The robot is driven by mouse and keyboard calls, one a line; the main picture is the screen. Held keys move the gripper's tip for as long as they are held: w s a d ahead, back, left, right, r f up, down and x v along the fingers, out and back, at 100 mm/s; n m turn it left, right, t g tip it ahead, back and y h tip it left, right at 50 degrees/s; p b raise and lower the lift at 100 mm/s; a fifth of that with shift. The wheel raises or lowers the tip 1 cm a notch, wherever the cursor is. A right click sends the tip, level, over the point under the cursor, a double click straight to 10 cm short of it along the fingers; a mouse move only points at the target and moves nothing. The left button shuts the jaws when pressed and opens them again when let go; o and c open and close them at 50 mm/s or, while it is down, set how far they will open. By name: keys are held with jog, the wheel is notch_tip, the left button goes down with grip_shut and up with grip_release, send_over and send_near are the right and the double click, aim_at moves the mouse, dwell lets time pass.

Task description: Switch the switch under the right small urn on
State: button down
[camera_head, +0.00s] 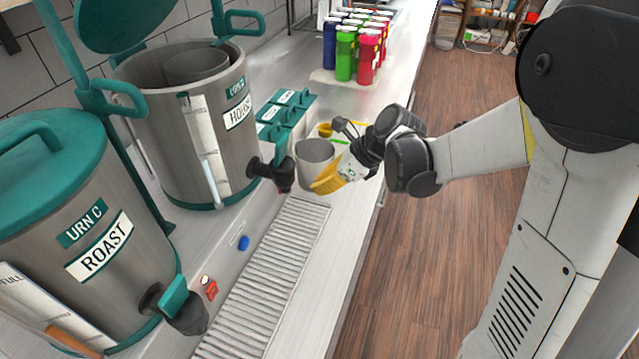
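Two steel urns with teal trim stand on the counter. The nearer one, labelled URN C ROAST (98,238), has its lid shut; the farther one, whose label begins HOUS (178,130), has its lid raised. On the front panel below them are a red switch (211,291) with a small light beside it, and a blue button or switch (243,243) farther along. Whether either is on cannot be told. My gripper (330,181), with yellow fingers, is above the counter's edge beside the far urn's black tap, apart from both switches. Its fingers are seen side-on, so their opening is unclear.
A grey cylindrical container (314,160) stands just behind my gripper. Teal boxes (284,115) and blue, green and red bottles (361,48) stand farther back. A ribbed drip tray (265,285) runs along the counter front, bare. The urn taps (187,310) jut out over the front.

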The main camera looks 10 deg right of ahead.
jog(key=b+x, duration=0.1)
jog(key=x, duration=0.5)
jog(key=shift+f, duration=0.1)
jog(key=w+a, duration=0.1)
jog(key=a+b, duration=0.1)
jog(key=a, duration=0.1)
jog(key=shift+w+f, duration=0.25)
jog(key=shift+w, duration=0.15)
jog(key=shift+w+a, duration=0.25)
jog(key=shift+w+a+f+b, duration=0.3)
jog(key=shift+a+f+b, duration=0.15)
jog(key=shift+b, duration=0.2)
jog(key=shift+r, duration=0.25)
jog(key=shift+r+p, duration=0.1)
jog(key=shift+p, duration=0.25)
